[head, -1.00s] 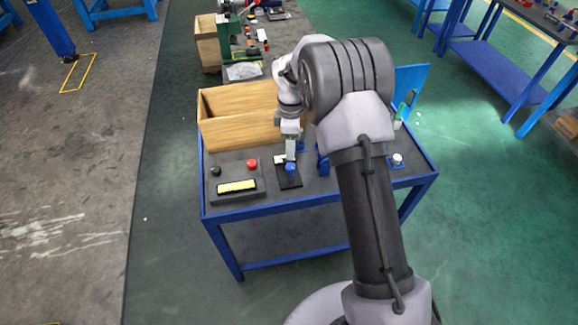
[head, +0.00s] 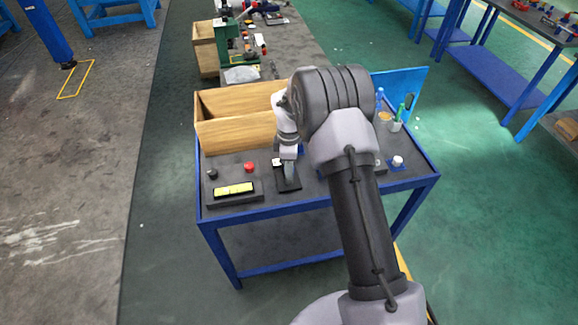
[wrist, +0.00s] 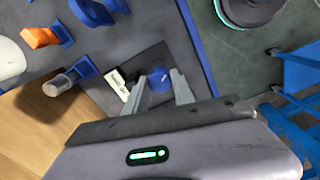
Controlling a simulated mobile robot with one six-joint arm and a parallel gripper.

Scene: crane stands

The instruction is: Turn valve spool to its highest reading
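The valve spool's blue knob (wrist: 160,82) shows in the wrist view on a dark base plate (wrist: 150,58). A white strip (wrist: 118,84) with a dark mark lies on the plate beside it; I cannot read its value. My gripper (wrist: 159,84) is open, with one finger on each side of the knob. I cannot tell whether either finger touches it. In the head view my gripper (head: 289,170) is down at the dark plate (head: 288,186) and hides the knob.
The blue-framed table (head: 300,202) also holds an open wooden box (head: 235,135) behind my gripper. A panel with a red button (head: 249,167) and a yellow display (head: 234,190) is at left. A white knob (head: 397,161) is at right. My arm hides part of the tabletop.

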